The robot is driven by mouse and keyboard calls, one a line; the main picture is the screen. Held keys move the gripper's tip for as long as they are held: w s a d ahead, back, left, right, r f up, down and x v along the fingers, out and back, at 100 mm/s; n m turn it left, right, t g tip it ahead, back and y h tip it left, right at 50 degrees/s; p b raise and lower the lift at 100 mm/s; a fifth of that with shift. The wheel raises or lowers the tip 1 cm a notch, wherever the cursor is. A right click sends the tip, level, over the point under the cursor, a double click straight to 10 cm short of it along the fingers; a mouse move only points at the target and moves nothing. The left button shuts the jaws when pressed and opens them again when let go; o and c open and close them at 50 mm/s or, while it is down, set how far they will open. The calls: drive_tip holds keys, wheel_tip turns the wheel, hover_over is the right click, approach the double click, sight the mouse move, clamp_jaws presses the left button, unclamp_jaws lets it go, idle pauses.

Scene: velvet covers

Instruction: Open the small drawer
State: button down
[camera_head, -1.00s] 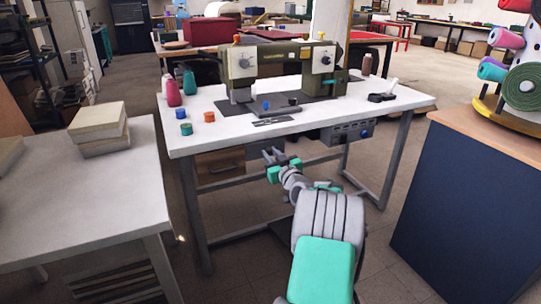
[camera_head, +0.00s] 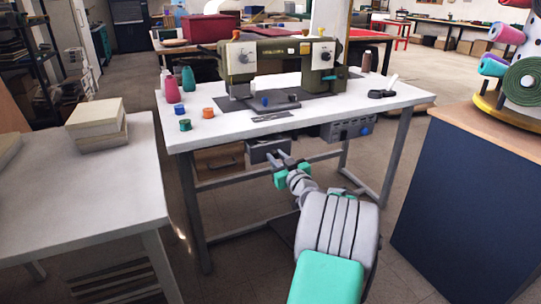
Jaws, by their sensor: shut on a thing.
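The small drawer (camera_head: 258,153) is a grey box under the front edge of the white sewing table (camera_head: 225,130). Its front shows below the tabletop, and it appears pulled out towards me. My gripper (camera_head: 281,158), with green and grey parts, is at the drawer's front, right of its middle. Its fingers are shut on the drawer's handle, which is mostly hidden by them. The inside of the drawer is hard to make out.
A sewing machine (camera_head: 285,62) stands on the table, with several thread spools at left. A grey control box (camera_head: 346,130) hangs under the table to the right. A side table (camera_head: 75,195) stands left and a dark blue cabinet (camera_head: 475,210) right. Table legs flank my arm.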

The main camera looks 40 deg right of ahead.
drive_tip(key=b+v, duration=0.2)
drive_tip(key=v, duration=0.6)
drive_tip(key=shift+s, duration=0.15)
drive_tip(key=c, duration=1.2)
unclamp_jaws()
drive_tip(key=p+v, duration=0.1)
drive_tip(key=v, duration=0.6)
drive_tip(key=shift+s+a, duration=0.25)
drive_tip(key=shift+s, duration=0.1)
